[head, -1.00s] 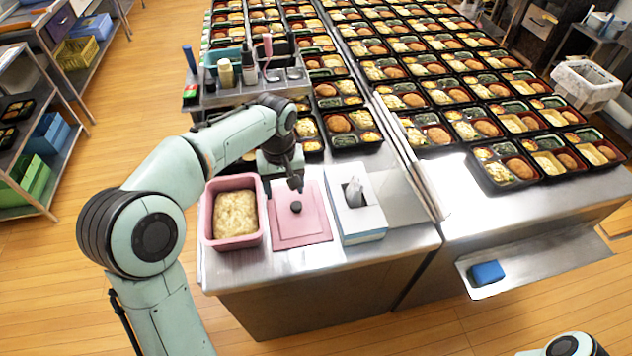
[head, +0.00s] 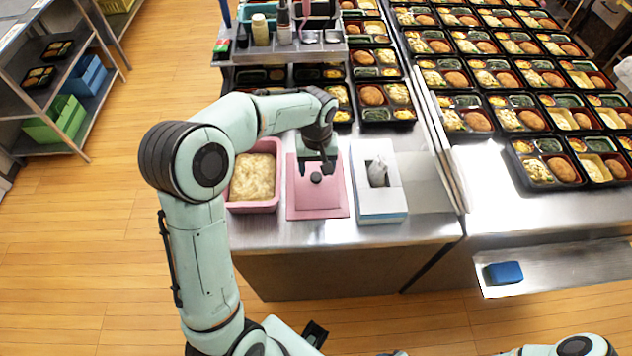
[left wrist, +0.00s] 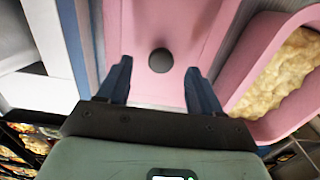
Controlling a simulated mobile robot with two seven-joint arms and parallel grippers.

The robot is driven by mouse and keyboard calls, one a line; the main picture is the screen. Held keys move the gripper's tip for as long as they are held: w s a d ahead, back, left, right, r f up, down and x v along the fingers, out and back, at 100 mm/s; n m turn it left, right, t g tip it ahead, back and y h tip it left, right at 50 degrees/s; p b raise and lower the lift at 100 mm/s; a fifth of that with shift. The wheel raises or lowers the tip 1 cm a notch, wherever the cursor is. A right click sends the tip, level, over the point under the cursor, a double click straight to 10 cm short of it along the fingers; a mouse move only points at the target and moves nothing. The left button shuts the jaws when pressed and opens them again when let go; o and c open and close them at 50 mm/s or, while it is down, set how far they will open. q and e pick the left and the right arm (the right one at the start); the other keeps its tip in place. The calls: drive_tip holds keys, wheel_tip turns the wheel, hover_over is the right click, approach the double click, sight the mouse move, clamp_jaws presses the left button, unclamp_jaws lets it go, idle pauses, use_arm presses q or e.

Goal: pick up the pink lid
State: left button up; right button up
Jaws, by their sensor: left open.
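The pink lid (head: 304,207) lies flat on the steel counter, with a round dark knob (head: 316,178) on top. It also fills the middle of the left wrist view (left wrist: 200,22). My left gripper (head: 322,166) is over the lid, close to the knob, and partly hides the lid's far part. In the left wrist view the two fingers of the left gripper (left wrist: 159,67) are apart, with the knob (left wrist: 160,60) showing between their tips. I cannot tell whether a finger touches the knob. Nothing is gripped. My right gripper is out of view.
A pink tub (head: 277,200) of pale food stands just left of the lid. A white and blue tissue box (head: 378,213) stands just right of it. A raised rack (head: 250,77) with bottles and many bento trays (head: 538,186) lie behind. The counter's front edge is clear.

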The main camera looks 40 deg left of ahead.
sight(316, 176)
use_arm(q)
wheel_tip(316, 176, down, 4)
drive_tip(key=shift+a+r, duration=0.1)
drive_tip(key=shift+a, duration=0.05)
clamp_jaws()
